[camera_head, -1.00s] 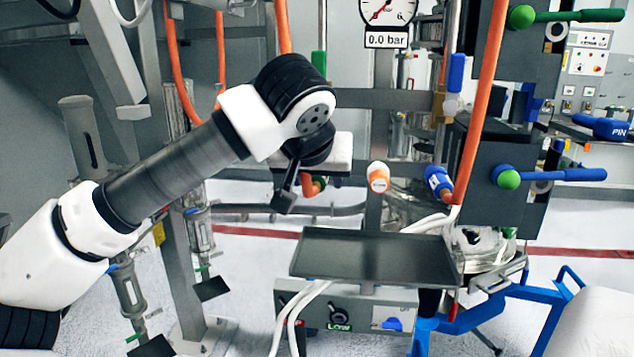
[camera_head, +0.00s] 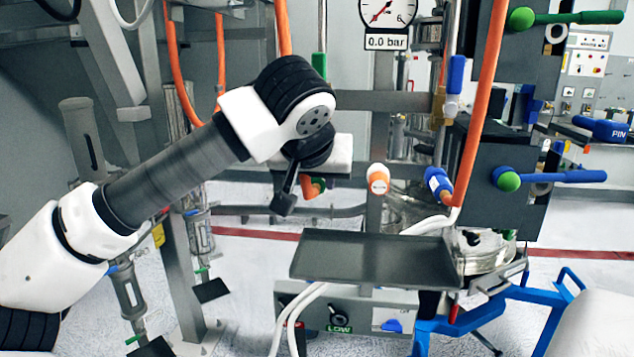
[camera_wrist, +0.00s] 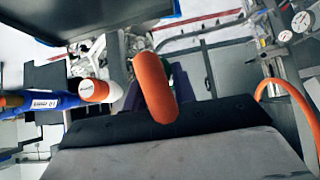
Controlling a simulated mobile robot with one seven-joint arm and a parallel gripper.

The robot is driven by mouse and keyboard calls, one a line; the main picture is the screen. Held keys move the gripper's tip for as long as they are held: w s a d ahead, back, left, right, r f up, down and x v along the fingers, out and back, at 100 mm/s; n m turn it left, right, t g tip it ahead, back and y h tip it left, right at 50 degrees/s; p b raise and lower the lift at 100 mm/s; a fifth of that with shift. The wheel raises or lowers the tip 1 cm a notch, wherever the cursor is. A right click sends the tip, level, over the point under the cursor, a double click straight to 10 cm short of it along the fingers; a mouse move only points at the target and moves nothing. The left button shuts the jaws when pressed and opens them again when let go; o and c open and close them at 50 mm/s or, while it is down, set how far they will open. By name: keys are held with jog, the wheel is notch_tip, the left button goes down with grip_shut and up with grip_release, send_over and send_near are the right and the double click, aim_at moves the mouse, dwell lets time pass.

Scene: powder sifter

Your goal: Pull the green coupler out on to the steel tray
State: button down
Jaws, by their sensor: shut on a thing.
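My gripper (camera_head: 290,190) is at the middle left of the head view, level with the row of couplers and above and left of the steel tray (camera_head: 375,262). Its fingers are shut, and a bent orange hose end (camera_wrist: 155,88) sticks up right in front of it in the wrist view. A sliver of green coupler (camera_wrist: 181,80) shows behind this hose; most of it is hidden.
An orange and white coupler (camera_head: 378,178) and a blue coupler (camera_head: 438,184) stand to the right of my gripper. Orange hose (camera_head: 482,110) and white hoses (camera_head: 432,224) hang near the tray. A control box (camera_head: 350,312) sits below it.

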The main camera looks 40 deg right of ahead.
aim_at(314, 194)
jog(key=shift+s, duration=0.1)
jog(key=shift+s+a+b, duration=0.25)
jog(key=shift+s+a, duration=0.4)
jog(key=shift+a, duration=0.2)
jog(key=shift+s+a+b, duration=0.2)
jog(key=shift+s+a, duration=0.45)
jog(key=shift+a, duration=0.15)
jog(key=shift+f, duration=0.1)
